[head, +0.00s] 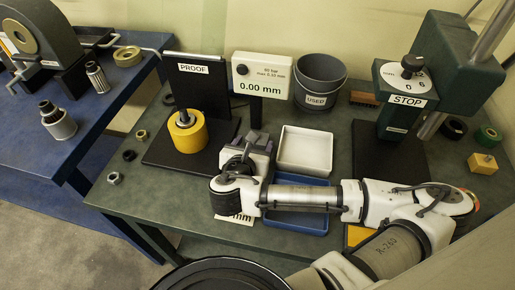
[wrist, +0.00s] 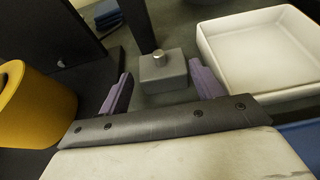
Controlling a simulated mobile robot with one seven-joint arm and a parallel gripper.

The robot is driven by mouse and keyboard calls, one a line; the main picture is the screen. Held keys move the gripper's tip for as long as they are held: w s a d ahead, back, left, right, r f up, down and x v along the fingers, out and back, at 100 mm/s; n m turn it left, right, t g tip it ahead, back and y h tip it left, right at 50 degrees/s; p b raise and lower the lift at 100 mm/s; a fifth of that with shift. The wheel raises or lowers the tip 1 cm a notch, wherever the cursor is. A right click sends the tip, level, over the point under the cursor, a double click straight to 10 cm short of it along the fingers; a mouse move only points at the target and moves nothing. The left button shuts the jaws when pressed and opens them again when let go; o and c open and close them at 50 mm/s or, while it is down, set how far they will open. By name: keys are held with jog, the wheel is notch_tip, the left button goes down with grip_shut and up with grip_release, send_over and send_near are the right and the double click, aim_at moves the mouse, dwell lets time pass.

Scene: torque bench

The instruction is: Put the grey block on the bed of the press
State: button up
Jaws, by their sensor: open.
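The grey block (wrist: 164,76), with a small round metal knob on top, stands on the green bench in the wrist view. My gripper (wrist: 162,82) is open, with its two purple fingers apart to the left and right of the block; I cannot tell whether they touch it. In the head view my gripper (head: 248,144) is low over the bench and largely hides the block. A green machine with a STOP dial (head: 408,90), seemingly the press, stands at the right. Its dark bed (head: 380,155) looks bare where it shows.
A yellow cylinder (head: 187,132) stands on the PROOF stand, left of my gripper. A white tray (head: 305,150) is close on the right, with a blue tray (head: 300,222) in front, partly under my arm. A USED bucket (head: 320,82) and gauge panel (head: 261,78) are behind.

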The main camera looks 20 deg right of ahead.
aim_at(260, 133)
jog(key=shift+w+d+f, duration=0.1)
jog(key=shift+w, duration=0.05)
jog(key=x, duration=0.4)
jog(key=shift+w+d+r+p, duration=0.15)
jog(key=shift+d+r+p, duration=0.2)
jog(key=shift+w+d+f, duration=0.15)
jog(key=shift+w+f, duration=0.1)
jog(key=shift+c, duration=0.2)
jog(key=shift+r, duration=0.1)
grip_shut()
jog(key=shift+r, duration=0.1)
